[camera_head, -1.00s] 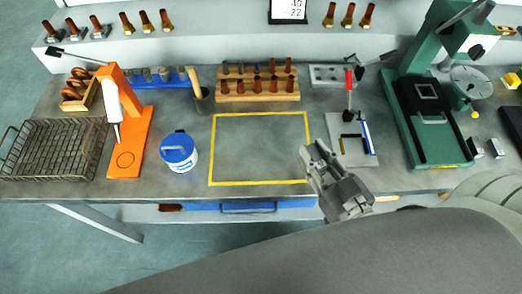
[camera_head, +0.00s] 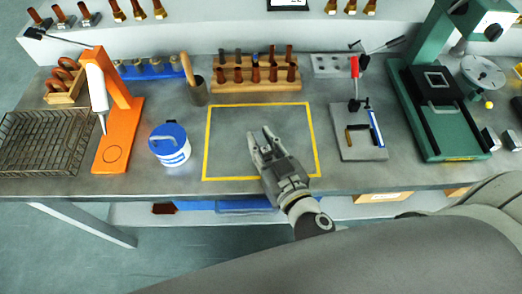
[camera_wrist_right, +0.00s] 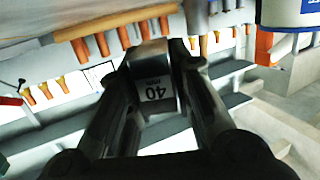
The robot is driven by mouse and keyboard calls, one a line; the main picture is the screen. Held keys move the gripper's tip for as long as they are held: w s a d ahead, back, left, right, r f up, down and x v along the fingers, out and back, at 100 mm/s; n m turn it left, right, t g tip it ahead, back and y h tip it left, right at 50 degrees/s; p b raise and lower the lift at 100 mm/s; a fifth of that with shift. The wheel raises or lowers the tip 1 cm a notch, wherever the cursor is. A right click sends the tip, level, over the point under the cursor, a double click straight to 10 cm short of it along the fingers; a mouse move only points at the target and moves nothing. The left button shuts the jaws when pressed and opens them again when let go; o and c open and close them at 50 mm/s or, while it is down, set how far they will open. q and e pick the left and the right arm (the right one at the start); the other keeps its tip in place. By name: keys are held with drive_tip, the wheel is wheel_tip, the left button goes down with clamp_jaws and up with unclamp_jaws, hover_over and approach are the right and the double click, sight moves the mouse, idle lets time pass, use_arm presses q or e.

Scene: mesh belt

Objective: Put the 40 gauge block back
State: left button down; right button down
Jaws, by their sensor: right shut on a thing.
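My right gripper (camera_head: 263,142) is over the area inside the yellow outline (camera_head: 207,142) on the workbench. In the right wrist view, the gripper (camera_wrist_right: 157,62) is shut on a grey metal block marked 40 (camera_wrist_right: 155,92), the 40 gauge block, held between its fingers. In the head view the block is hard to tell apart from the grey fingers. Two small silver blocks (camera_head: 491,139) stand at the right, beside the green press; any marks on them are too small to read. My left gripper is not in view.
A blue-lidded tub (camera_head: 170,145) and orange stand (camera_head: 121,135) are left of the outline. A wooden rack (camera_head: 254,85) with several brown-handled tools stands behind it. A grey plate (camera_head: 363,152) with a red-handled clamp and the green press (camera_head: 445,125) are to the right.

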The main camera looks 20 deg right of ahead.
sight(261, 151)
drive_tip(key=shift+w+a+f+b, duration=0.15)
drive_tip(key=shift+f+b, duration=0.5)
drive_tip(key=shift+f, duration=1)
drive_tip(key=shift+f, duration=0.1)
drive_tip(key=c, duration=1.3)
unclamp_jaws()
